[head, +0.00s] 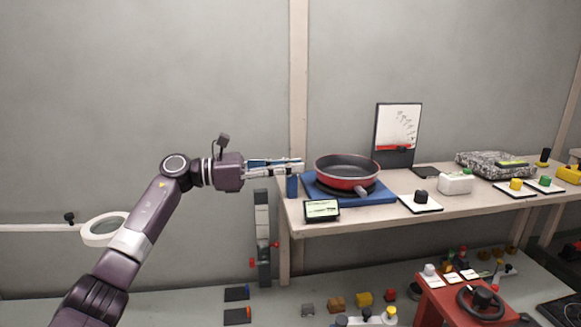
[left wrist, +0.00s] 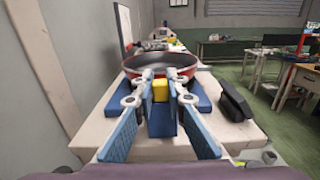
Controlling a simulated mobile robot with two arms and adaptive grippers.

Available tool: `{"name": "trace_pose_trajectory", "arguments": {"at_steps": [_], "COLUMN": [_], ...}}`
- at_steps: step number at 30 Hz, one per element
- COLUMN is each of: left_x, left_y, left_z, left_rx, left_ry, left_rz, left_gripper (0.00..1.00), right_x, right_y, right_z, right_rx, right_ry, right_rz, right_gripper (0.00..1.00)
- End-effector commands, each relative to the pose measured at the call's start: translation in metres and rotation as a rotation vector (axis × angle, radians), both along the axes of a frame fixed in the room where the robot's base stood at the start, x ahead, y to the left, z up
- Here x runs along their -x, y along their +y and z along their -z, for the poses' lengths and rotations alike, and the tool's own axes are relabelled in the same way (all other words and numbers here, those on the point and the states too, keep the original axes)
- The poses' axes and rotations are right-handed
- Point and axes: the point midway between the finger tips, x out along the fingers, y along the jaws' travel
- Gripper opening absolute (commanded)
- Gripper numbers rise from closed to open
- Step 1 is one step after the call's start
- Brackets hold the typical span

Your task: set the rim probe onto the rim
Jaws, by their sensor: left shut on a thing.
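A pan (head: 347,163) with a red outside and dark inside sits on a blue base (head: 325,196) on the table; it also shows ahead in the left wrist view (left wrist: 185,74). My left gripper (head: 300,166) is level with the pan rim, left of it and apart from it. In the left wrist view its fingers (left wrist: 159,97) are shut on a small yellow block (left wrist: 159,88), seemingly the rim probe. A blue holder (head: 292,186) stands just below the fingertips at the table's left end. Whether the probe still touches the holder is unclear. My right gripper is out of view.
A small display (head: 321,209) stands at the table's front edge, with a black knob (head: 421,196) and white box (head: 456,183) farther right. A board (head: 397,128) stands behind the pan. Air above the pan is clear.

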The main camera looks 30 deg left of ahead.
Motion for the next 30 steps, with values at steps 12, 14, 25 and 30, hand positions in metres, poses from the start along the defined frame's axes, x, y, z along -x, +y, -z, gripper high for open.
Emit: {"name": "trace_pose_trajectory", "arguments": {"at_steps": [12, 14, 25, 30], "left_x": [-0.011, -0.015, -0.016, -0.016], "left_y": [-0.014, -0.019, -0.021, -0.021], "left_z": [0.001, 0.000, -0.002, -0.001], "left_rx": [0.002, 0.002, 0.002, 0.002], "left_ry": [-0.003, -0.004, -0.003, -0.001], "left_rz": [-0.001, -0.001, -0.001, -0.001], "left_gripper": [0.00, 0.00, 0.23, 0.30], "right_x": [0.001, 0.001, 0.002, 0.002], "right_y": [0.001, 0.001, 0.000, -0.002], "right_z": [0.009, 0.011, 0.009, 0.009], "right_rx": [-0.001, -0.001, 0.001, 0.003], "right_ry": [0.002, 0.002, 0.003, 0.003], "right_rz": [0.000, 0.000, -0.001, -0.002], "right_gripper": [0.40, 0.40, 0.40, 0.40]}}
